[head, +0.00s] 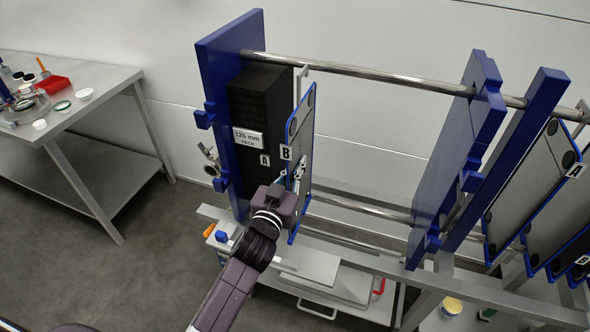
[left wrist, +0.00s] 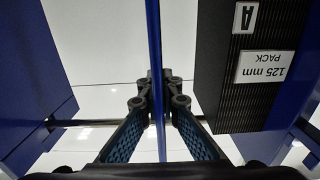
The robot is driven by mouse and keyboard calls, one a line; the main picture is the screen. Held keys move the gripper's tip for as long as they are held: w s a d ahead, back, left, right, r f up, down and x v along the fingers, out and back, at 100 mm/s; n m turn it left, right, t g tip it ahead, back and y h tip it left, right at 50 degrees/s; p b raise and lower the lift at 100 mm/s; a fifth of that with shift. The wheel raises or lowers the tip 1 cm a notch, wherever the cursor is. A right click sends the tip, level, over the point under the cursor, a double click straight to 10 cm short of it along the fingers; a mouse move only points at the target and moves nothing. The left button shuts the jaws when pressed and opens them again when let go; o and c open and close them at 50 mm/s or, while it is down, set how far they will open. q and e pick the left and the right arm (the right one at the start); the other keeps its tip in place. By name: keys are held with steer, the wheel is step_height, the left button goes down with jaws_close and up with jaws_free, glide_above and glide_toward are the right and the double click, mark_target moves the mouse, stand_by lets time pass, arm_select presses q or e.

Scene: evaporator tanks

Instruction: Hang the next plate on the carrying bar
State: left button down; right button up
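My left gripper (head: 291,184) is shut on the edge of a dark plate with a blue gasket rim, labelled B (head: 304,150). In the left wrist view the fingertips (left wrist: 163,98) close on both sides of the thin blue edge (left wrist: 155,45). The plate is upright, with its top hanger at the carrying bar (head: 385,76); I cannot tell whether the hanger bears on it. The dark plate pack (head: 262,110), labelled A and "125 mm pack", stands left of the plate, with a narrow gap between them. My right gripper is not in view.
A blue end frame (head: 222,75) stands left of the pack. A blue movable cover (head: 452,150) is at right, with free bar between. More plates (head: 535,185) hang farther right. A lower bar (head: 360,208) crosses below. A bench (head: 95,95) with a red tray stands left.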

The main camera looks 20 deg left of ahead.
mark_target(313, 134)
arm_select(q)
steer(key=shift+w+d+r+b, duration=0.15)
steer(key=shift+w+b, duration=0.2)
steer(key=shift+w, duration=1.1)
steer(key=shift+w+d+b, duration=0.1)
steer(key=shift+w+b, duration=0.25)
steer(key=shift+w, duration=1.1)
steer(key=shift+w+d+b, duration=0.15)
steer(key=shift+w+b, duration=0.65)
steer(key=shift+w, duration=1.05)
steer(key=shift+w+d+b, duration=0.1)
steer(key=shift+w+b, duration=0.65)
steer(key=shift+w, duration=1.05)
steer(key=shift+f+b, duration=0.5)
steer(key=shift+f, duration=0.25)
